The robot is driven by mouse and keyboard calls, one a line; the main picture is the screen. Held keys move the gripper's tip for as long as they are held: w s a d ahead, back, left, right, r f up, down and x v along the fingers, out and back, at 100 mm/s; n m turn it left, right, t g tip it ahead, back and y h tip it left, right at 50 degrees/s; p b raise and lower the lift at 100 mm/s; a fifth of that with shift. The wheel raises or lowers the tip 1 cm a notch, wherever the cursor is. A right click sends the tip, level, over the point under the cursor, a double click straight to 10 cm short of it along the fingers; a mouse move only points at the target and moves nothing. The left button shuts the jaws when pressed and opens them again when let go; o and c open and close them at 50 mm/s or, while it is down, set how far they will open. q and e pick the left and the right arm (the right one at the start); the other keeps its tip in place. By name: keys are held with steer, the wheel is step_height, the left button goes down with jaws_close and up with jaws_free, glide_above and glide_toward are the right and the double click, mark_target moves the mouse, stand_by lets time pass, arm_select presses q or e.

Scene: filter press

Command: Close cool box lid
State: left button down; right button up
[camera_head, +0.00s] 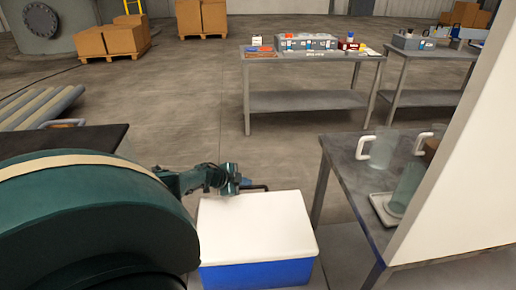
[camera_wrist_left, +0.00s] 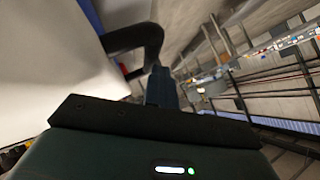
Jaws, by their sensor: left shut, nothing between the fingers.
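The cool box has a blue body (camera_head: 258,275) and a white lid (camera_head: 258,222), standing on the floor in the lower middle of the head view. The lid looks flat on the body, with no gap visible at the near side. A dark handle (camera_head: 256,187) shows at the box's far edge. My left gripper (camera_head: 236,184) is shut and empty at the lid's far left edge, beside the handle; contact is unclear. In the left wrist view, the white lid (camera_wrist_left: 55,65) fills the left, and the dark handle (camera_wrist_left: 135,40) curves close to my fingers (camera_wrist_left: 161,88). My right gripper is out of view.
A grey table (camera_head: 345,160) with clear jugs (camera_head: 383,150) stands close to the right of the box. A pale panel (camera_head: 460,170) fills the right side. Another table (camera_head: 310,60) with small items stands farther back. The floor beyond the box is clear.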

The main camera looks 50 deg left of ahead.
arm_select(q)
steer(key=shift+s+f, duration=0.3)
steer(key=shift+f, duration=0.15)
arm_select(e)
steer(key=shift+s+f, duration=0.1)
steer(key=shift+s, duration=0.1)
arm_select(q)
steer(key=s+a+r+p, duration=0.2)
steer(key=s+r+p, duration=0.4)
steer(key=r, duration=0.5)
steer(key=shift+s+a+r+p, duration=0.15)
steer(key=shift+a+r+p, duration=0.15)
steer(key=shift+p, duration=0.4)
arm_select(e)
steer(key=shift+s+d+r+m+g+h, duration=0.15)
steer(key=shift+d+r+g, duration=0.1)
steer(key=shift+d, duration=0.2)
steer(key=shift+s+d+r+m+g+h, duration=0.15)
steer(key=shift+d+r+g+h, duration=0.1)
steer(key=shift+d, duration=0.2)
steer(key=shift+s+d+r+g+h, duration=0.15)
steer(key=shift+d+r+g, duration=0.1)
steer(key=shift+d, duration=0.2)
